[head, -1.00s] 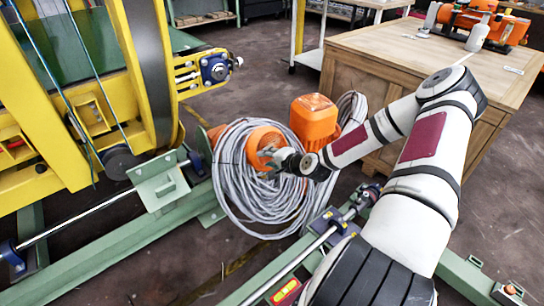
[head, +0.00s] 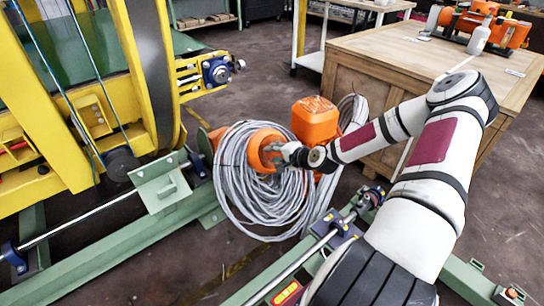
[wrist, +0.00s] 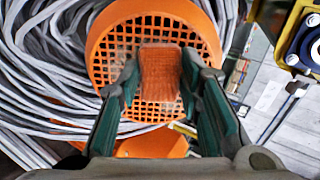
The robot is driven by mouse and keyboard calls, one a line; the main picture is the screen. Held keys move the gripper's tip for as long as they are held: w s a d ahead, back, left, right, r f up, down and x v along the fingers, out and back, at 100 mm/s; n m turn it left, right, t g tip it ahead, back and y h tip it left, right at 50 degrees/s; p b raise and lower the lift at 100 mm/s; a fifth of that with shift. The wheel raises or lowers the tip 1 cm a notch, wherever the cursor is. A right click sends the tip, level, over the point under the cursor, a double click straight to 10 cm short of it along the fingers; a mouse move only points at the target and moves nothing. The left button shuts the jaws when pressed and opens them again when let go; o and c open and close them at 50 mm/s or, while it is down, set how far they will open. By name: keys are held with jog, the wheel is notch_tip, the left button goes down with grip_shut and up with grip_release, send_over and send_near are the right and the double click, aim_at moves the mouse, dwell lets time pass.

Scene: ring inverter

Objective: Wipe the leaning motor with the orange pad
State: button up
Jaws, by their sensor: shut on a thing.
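An orange motor (head: 257,146) with a round end sits among the grey cables in the head view. In the wrist view, its round grille cover (wrist: 111,47) fills the upper middle. My gripper (head: 277,151) is at the motor's round end. In the wrist view, my gripper (wrist: 160,82) is shut on a small orange-brown pad (wrist: 160,72), held between both fingertips in front of the grille. I cannot tell whether the pad touches the grille. In the head view the pad is too small to make out.
A thick coil of grey cable (head: 236,190) hangs around the motor. A second orange housing (head: 315,118) stands just behind, to the right. A yellow machine frame (head: 48,110) is left, green rails (head: 115,248) run below, and a wooden crate (head: 440,62) stands right.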

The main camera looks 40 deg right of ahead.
aim_at(260, 153)
jog(key=shift+w+d+b, duration=0.15)
jog(key=shift+d+b, duration=0.35)
jog(key=shift+d, duration=1.35)
jog(key=shift+w+d+b, duration=0.1)
jog(key=shift+d+b, duration=0.4)
jog(key=shift+d, duration=1.35)
jog(key=shift+w+r+p, duration=0.25)
jog(key=shift+r+p, duration=0.2)
jog(key=shift+r, duration=0.25)
jog(key=shift+w+a+p, duration=0.1)
jog(key=shift+a+p, duration=0.7)
jog(key=shift+a, duration=1.65)
jog(key=shift+s+a+p, duration=0.15)
jog(key=shift+a+p, duration=0.35)
jog(key=shift+a, duration=1)
jog(key=shift+s+a+p, duration=0.15)
jog(key=shift+a+p, duration=0.35)
jog(key=shift+a, duration=0.95)
jog(key=p+v, duration=0.3)
jog(key=v, duration=0.3)
jog(key=shift+s, duration=0.1)
jog(key=p+v, duration=0.2)
jog(key=shift+s+r, duration=0.2)
jog(key=shift+s, duration=0.15)
